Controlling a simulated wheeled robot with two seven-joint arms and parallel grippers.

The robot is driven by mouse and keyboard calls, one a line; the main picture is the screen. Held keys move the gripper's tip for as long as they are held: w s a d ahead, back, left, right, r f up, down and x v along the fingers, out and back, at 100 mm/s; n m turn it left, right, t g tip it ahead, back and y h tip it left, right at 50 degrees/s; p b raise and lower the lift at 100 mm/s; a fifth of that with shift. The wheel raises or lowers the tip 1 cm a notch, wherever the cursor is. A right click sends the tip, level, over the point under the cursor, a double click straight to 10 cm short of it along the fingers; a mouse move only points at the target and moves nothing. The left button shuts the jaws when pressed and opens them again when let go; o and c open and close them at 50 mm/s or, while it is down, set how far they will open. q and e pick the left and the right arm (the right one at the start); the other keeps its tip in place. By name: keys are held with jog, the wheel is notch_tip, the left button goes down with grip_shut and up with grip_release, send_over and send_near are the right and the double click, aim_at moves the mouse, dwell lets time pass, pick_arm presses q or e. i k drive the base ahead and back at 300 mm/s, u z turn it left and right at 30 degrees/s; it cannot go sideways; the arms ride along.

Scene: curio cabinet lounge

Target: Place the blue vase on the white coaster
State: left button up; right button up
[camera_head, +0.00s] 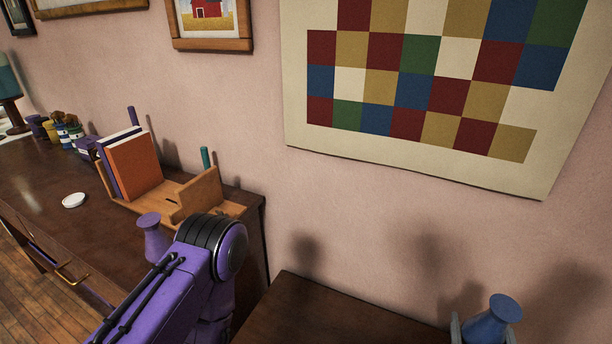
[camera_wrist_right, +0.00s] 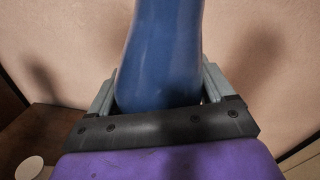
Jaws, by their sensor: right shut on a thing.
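The blue vase (camera_head: 491,322) is upright or slightly tilted at the bottom right of the head view, over or beside the right-hand dark cabinet. My right gripper (camera_head: 482,332) is shut on it, one grey finger on each side. In the right wrist view the blue vase (camera_wrist_right: 162,55) stands between the fingers, and its top is cut off. My left gripper is not visible.
The left-hand cabinet (camera_head: 30,195) holds a purple vase (camera_head: 149,222), a wooden book rack (camera_head: 205,194) with books (camera_head: 135,165), and several paint jars (camera_head: 72,128). My purple arm crosses its near end. The right-hand cabinet (camera_head: 320,310) looks bare at left.

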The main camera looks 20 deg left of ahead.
aim_at(74, 198)
jog(key=z, duration=2.45)
jog(key=k, duration=2.85)
jog(key=u, duration=1.5)
